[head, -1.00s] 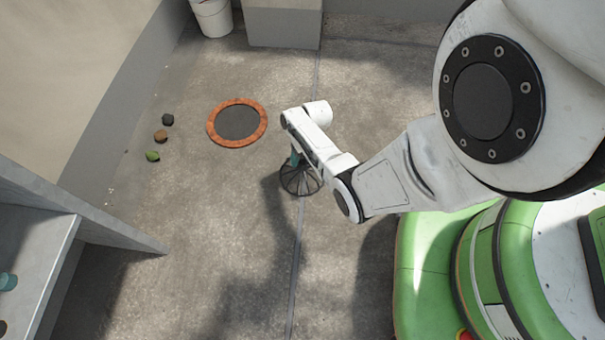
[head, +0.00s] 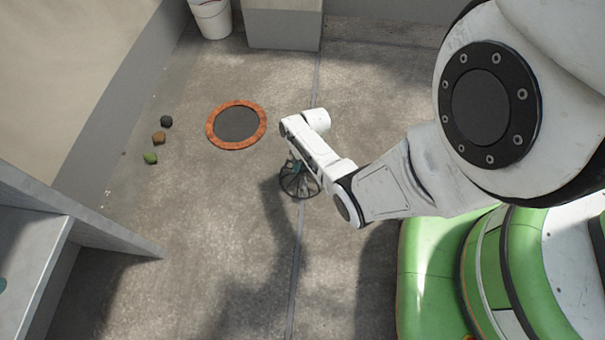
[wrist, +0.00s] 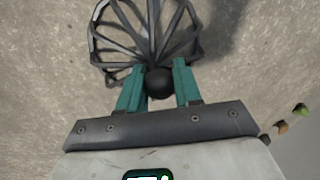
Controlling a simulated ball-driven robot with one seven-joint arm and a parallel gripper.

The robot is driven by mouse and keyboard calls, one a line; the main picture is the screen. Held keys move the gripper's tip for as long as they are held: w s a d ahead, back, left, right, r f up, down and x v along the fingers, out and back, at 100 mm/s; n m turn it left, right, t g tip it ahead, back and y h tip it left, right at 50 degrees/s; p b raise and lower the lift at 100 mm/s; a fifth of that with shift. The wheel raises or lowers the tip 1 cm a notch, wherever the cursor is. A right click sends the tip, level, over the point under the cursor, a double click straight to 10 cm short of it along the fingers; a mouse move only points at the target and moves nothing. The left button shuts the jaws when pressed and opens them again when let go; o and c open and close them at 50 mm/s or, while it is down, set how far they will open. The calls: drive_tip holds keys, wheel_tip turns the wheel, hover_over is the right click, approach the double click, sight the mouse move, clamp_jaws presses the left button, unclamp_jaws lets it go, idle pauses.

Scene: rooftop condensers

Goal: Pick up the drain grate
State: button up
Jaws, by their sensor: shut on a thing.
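The drain grate (head: 299,183) is a dark, domed cage of thin ribs with a round knob at its hub. In the wrist view the grate (wrist: 150,35) fills the top middle, with its knob between the two teal fingers of my gripper (wrist: 159,82). My gripper is shut on the knob. In the head view my gripper (head: 294,163) is mostly hidden by my white forearm, and the arm also covers part of the grate's right side. I cannot tell how far the grate is from the floor.
An orange-brown ring with a dark centre (head: 237,124) lies on the floor up and left of the grate. Several small lumps, one green (head: 150,158), lie farther left by the wall. A white bucket (head: 212,18) stands at the back. A grey shelf unit (head: 90,215) is at left.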

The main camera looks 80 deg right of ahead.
clamp_jaws()
idle(0.6)
drive_tip(key=shift+r, duration=0.1)
